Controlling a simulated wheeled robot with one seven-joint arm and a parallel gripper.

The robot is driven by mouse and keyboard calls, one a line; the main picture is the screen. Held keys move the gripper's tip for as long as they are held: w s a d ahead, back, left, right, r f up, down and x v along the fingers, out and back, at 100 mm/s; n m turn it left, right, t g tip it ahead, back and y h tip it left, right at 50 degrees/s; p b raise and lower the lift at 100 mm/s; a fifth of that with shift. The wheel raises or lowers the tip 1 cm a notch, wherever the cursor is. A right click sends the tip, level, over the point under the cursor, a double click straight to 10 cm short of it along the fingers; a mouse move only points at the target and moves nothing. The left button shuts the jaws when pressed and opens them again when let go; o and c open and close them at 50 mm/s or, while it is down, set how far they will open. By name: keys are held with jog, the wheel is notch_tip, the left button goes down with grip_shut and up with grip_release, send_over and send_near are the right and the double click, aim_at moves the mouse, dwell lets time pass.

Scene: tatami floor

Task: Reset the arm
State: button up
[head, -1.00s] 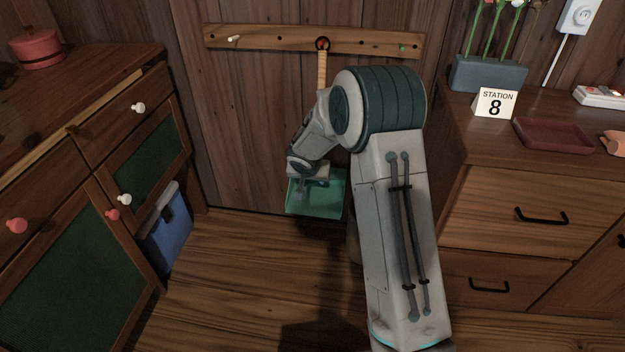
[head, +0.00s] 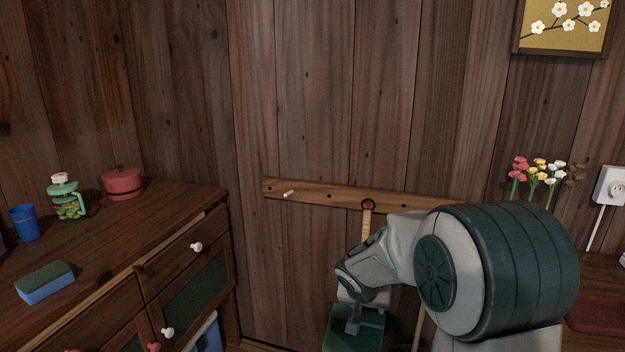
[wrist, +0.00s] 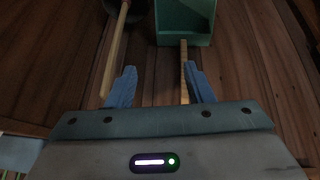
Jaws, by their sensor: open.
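My arm crosses the lower right of the head view, bent over at its large dark joint. My gripper (head: 352,324) points down in front of the wall, above a green dustpan (head: 368,340). In the wrist view, my gripper (wrist: 162,88) has its two blue-grey fingers spread apart with nothing held between them. The green dustpan (wrist: 186,38) shows past the fingertips, its handle reaching towards the right finger. A wooden stick (wrist: 116,50) lies along the left side of that view, its top end at a dark round thing.
A peg rail (head: 320,194) runs along the wall, with a white peg at its left. The left cabinet carries a red pot (head: 122,183), a jar (head: 66,198), a blue cup (head: 24,223) and a sponge (head: 45,282). Flowers (head: 536,180) stand at the right.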

jog(key=s+r+n+g+y+p, duration=0.1)
jog(key=s+r+p, duration=1.1)
jog(key=r, duration=0.5)
jog(key=s+d+r+n+g+y+p, duration=0.1)
jog(key=s+r+n+p, duration=0.1)
jog(key=s+r+p, duration=1.1)
notch_tip(320, 180, up, 5)
jog(key=shift+s+d+y, duration=0.25)
jog(key=shift+s+y, duration=0.05)
jog(key=shift+s, duration=0.95)
